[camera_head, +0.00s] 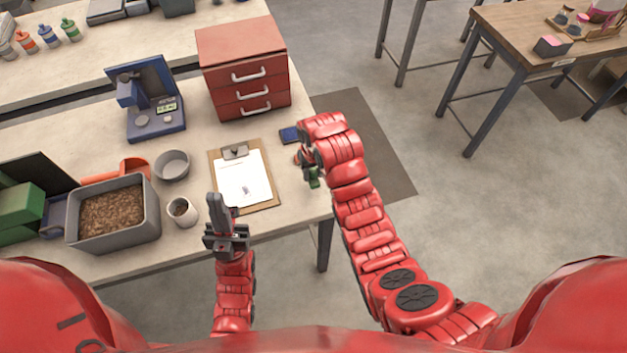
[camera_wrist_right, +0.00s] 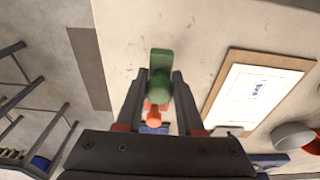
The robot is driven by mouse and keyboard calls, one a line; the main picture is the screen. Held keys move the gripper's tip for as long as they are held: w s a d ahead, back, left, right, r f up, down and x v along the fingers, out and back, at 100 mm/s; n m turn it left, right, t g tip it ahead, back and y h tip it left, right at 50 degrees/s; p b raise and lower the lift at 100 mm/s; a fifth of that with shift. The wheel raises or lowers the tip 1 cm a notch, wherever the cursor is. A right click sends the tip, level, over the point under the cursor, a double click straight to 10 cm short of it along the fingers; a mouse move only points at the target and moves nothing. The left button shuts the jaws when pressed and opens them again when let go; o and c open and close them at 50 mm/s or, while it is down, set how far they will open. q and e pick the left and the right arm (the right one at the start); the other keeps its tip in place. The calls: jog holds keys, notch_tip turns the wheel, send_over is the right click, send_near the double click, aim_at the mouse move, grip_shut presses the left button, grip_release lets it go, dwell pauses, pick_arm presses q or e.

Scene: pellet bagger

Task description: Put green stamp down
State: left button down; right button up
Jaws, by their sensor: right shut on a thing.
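The green stamp (camera_head: 314,182) is held in my right gripper (camera_head: 308,168), over the table's right edge area beside the clipboard. In the right wrist view the green stamp (camera_wrist_right: 160,66) sits between the two fingers of the right gripper (camera_wrist_right: 160,82), which is shut on it. I cannot tell whether its base touches the table. My left gripper (camera_head: 216,208) is near the table's front edge, left of the clipboard, with no object visible in it; its finger gap is unclear.
A clipboard (camera_head: 263,200) holds white paper with a small mark. A blue pad (camera_head: 290,134) and an orange-red knobbed object (camera_wrist_right: 153,113) are close to the right gripper. A red drawer unit (camera_head: 240,65) stands behind. A pellet bin (camera_head: 155,210) and cup (camera_head: 183,212) are left.

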aim_at(314, 178)
jog(key=shift+w, duration=0.25)
notch_tip(314, 178, down, 3)
jog(key=p, duration=0.2)
jog(key=shift+s+d+r+p, duration=0.1)
jog(key=shift+r+p, duration=0.1)
jog(key=shift+p, duration=0.15)
jog(key=shift+f, duration=0.7)
jog(key=o, duration=1.1)
jog(key=shift+r, duration=0.1)
jog(key=shift+c, duration=0.2)
jog(key=shift+r, duration=0.2)
